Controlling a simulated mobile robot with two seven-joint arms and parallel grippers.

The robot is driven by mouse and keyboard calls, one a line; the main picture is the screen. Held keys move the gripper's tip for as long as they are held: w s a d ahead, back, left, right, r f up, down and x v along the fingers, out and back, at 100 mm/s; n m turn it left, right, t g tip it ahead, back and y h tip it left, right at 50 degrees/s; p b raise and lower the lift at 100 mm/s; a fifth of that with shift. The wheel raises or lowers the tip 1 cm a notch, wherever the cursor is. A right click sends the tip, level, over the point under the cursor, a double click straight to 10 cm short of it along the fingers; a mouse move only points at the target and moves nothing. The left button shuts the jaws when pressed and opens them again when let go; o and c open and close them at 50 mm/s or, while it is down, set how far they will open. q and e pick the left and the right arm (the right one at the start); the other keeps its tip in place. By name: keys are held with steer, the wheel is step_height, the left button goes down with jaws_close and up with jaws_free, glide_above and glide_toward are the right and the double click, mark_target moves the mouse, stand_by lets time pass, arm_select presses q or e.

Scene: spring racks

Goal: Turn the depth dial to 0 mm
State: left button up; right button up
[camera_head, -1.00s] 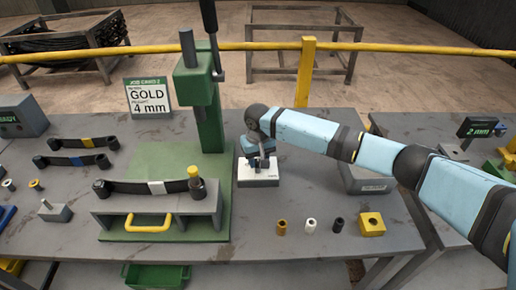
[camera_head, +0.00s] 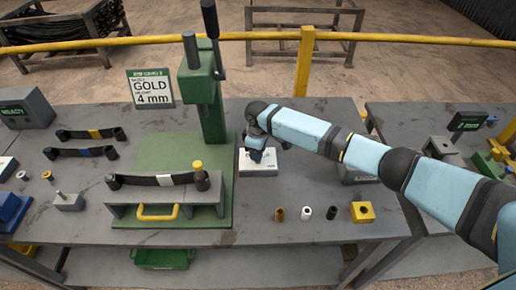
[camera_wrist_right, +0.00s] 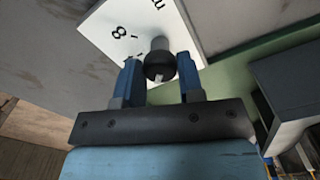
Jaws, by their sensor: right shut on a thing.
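The depth dial is a dark round knob (camera_wrist_right: 159,66) on a white plate with printed marks (camera_wrist_right: 112,28). In the head view the white plate (camera_head: 283,165) lies on the table beside the green press base, and my gripper hides the knob. My right gripper (camera_head: 256,156) is at the plate. In the right wrist view its two blue fingers (camera_wrist_right: 160,72) are on either side of the knob, shut on it. A white mark on the knob faces the bottom of that view. A figure 8 is readable on the plate; other marks are cut off. My left gripper is not in view.
The green press (camera_head: 205,100) stands left of the dial, with a sign (camera_head: 150,88) reading GOLD 4 mm behind it. A grey rack (camera_head: 168,195) carries a spring strip. Small bushings and a yellow block (camera_head: 362,212) lie in front. A dark display (camera_head: 468,121) stands at right.

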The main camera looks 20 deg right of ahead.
steer(key=shift+n, duration=0.6)
steer(key=o, duration=0.9)
steer(key=shift+r, duration=0.1)
step_height(320, 180, up, 14)
steer(key=shift+f+b, duration=0.15)
steer(key=shift+b, duration=0.4)
